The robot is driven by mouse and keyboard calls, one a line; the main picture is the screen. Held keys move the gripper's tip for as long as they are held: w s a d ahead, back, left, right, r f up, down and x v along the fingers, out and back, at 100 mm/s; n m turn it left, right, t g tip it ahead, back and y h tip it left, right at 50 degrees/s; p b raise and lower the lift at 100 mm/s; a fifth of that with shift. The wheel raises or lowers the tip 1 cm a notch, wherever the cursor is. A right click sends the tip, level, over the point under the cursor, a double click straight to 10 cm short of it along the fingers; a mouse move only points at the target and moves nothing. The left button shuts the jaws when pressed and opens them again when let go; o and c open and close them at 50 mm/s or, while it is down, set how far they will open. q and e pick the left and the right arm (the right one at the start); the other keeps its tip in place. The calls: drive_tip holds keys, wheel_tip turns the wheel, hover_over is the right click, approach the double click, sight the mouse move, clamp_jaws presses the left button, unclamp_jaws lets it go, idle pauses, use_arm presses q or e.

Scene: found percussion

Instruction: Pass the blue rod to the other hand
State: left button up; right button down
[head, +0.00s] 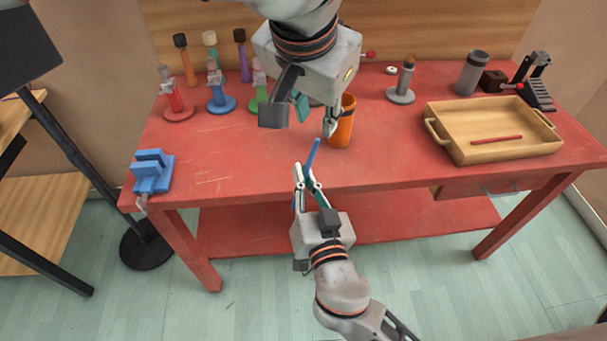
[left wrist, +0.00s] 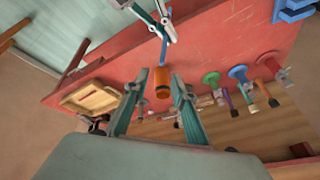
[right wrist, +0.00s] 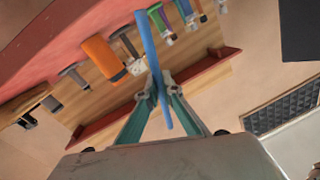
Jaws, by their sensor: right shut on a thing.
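The blue rod (head: 313,154) is held upright-leaning in my right gripper (head: 307,178), in front of the red table's near edge. In the right wrist view the rod (right wrist: 149,45) passes between the closed fingertips, with a long part above them and a short part below. My left gripper (head: 314,116) is above the table, higher than the rod's free end, and holds nothing. In the left wrist view its fingers are apart (left wrist: 160,88), and the rod (left wrist: 163,48) shows beyond them, not between them.
An orange cup (head: 342,124) stands on the red table (head: 235,160) close to my left gripper. A wooden tray (head: 465,153) with a red stick (head: 497,140) is at right. A blue vise-like block (head: 153,172) is at the left edge. Several coloured holders line the back.

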use_arm(q)
drive_tip(key=s+a+f+m+g, duration=0.1)
drive_tip(key=a+f+m, duration=0.35)
drive_tip(key=f, duration=0.45)
drive_tip(key=a+f+m+g, duration=0.1)
drive_tip(key=a+f+m, duration=0.4)
drive_tip(key=f, duration=0.4)
drive_tip(key=s+a+f+m+g, duration=0.1)
drive_tip(key=a+f+m, duration=0.2)
drive_tip(key=f+m, duration=0.45)
drive_tip(key=d+f+n+t+h, duration=0.4)
drive_tip(key=d+f+n+h, duration=0.2)
drive_tip(key=f+n, duration=0.6)
drive_tip(key=s+a+f+n+t+y, duration=0.2)
drive_tip(key=s+a+f+n, duration=0.1)
drive_tip(key=a, duration=0.6)
drive_tip(key=s+a+f+n+t+y, duration=0.2)
drive_tip(key=s+a+f+n+t, duration=0.1)
drive_tip(key=a, duration=0.6)
drive_tip(key=shift+s+a+f+n+y, duration=0.4)
drive_tip(key=shift+s+f+n, duration=0.3)
drive_tip(key=shift+f+n, duration=0.4)
drive_tip(key=shift+d+r, duration=0.1)
drive_tip(key=shift+r, duration=0.1)
